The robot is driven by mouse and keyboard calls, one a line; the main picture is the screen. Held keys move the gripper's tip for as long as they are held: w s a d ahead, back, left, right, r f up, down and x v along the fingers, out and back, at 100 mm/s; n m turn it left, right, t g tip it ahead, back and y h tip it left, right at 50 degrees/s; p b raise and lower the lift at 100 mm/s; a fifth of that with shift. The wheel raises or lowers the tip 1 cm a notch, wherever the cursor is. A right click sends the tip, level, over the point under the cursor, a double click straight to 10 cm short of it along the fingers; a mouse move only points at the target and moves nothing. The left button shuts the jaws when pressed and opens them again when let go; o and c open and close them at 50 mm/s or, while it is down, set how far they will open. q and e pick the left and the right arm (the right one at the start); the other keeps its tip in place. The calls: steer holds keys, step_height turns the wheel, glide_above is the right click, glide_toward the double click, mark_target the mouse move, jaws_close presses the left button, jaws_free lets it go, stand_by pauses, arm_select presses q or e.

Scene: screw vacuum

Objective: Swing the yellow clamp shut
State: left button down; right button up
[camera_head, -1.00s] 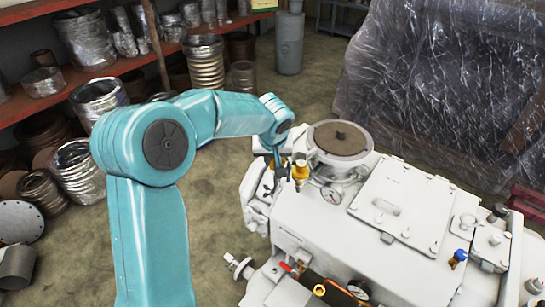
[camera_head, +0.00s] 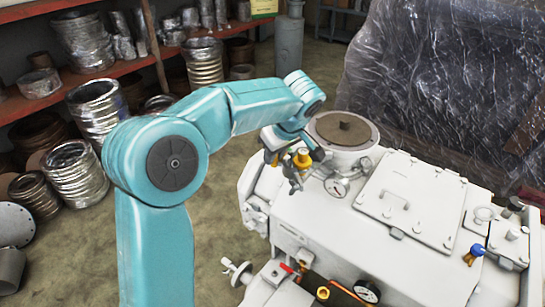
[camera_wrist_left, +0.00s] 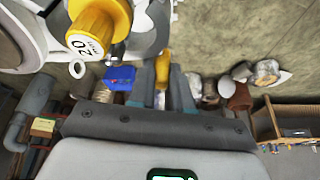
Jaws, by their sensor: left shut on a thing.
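My left gripper (camera_head: 298,168) is at the near left side of the white machine's round port, beside a yellow knob (camera_head: 302,157). In the left wrist view, a narrow yellow piece (camera_wrist_left: 163,66), which looks like the yellow clamp's handle, lies between the fingers (camera_wrist_left: 163,86), and the gripper is shut on it. The yellow knob, marked 20, shows larger at the upper left of that view. The clamp's hinge and how far it stands from shut cannot be made out. My right gripper is in neither view.
A blue-handled valve (camera_head: 477,249) is at the right. Shelves with metal ducts stand behind left. Bare floor lies left of the machine.

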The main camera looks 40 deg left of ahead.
mark_target(284, 164)
arm_select(q)
steer(key=shift+d+n+g, duration=0.4)
steer(key=shift+n, duration=0.5)
steer(key=shift+d+n+g, duration=0.35)
steer(key=shift+n+g, duration=0.05)
steer(key=shift+n, duration=0.5)
steer(key=shift+d+r+n+g+h+p, duration=0.15)
steer(key=shift+d+n+g, duration=0.25)
steer(key=shift+n, duration=0.6)
steer(key=shift+d+f+n+g+h+p, duration=0.1)
steer(key=shift+d+n+g+h+p, duration=0.2)
steer(key=shift+n, duration=0.7)
steer(key=shift+w+d, duration=0.1)
steer(key=c, duration=1.1)
jaws_free()
steer(key=shift+o, duration=0.2)
